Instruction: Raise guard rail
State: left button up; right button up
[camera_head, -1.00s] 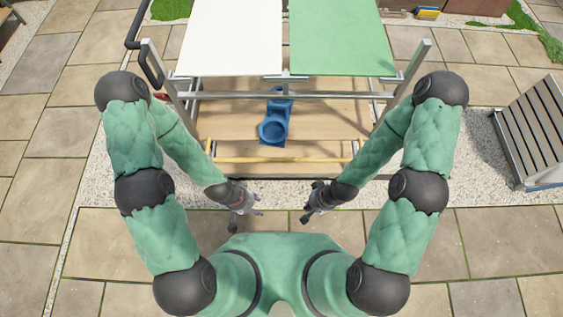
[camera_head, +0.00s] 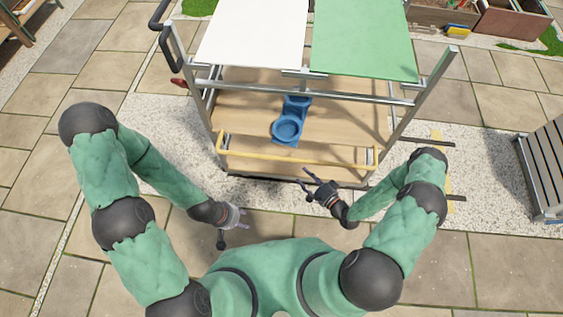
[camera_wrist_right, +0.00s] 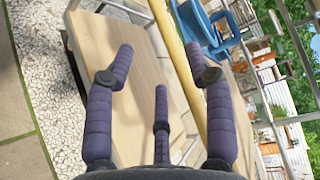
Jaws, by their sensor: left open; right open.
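The yellow guard rail (camera_head: 290,155) runs across the front of the cart's lower wooden shelf, low and close to the shelf edge. It also crosses the right wrist view as a slanted yellow bar (camera_wrist_right: 181,70). My right gripper (camera_head: 311,182) is open and empty just in front of the rail, right of its middle. In the right wrist view, its spread fingers (camera_wrist_right: 157,58) point toward the shelf, and the rail passes beyond them; I see no contact. My left gripper (camera_head: 230,225) is open and empty, low and left, apart from the cart.
The cart carries a white panel (camera_head: 252,32) and a green panel (camera_head: 362,38) on top. A blue holder (camera_head: 287,129) stands on the shelf (camera_head: 345,125) behind the rail. A slatted grey item (camera_head: 550,165) stands at the right. The paving in front is clear.

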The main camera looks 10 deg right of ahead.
aim_at(290, 160)
jog(key=b+x, duration=0.2)
jog(key=x, duration=0.8)
jog(key=shift+w+a+r, duration=0.1)
jog(key=shift+w+a, duration=0.15)
jog(key=shift+w, duration=0.05)
grip_shut()
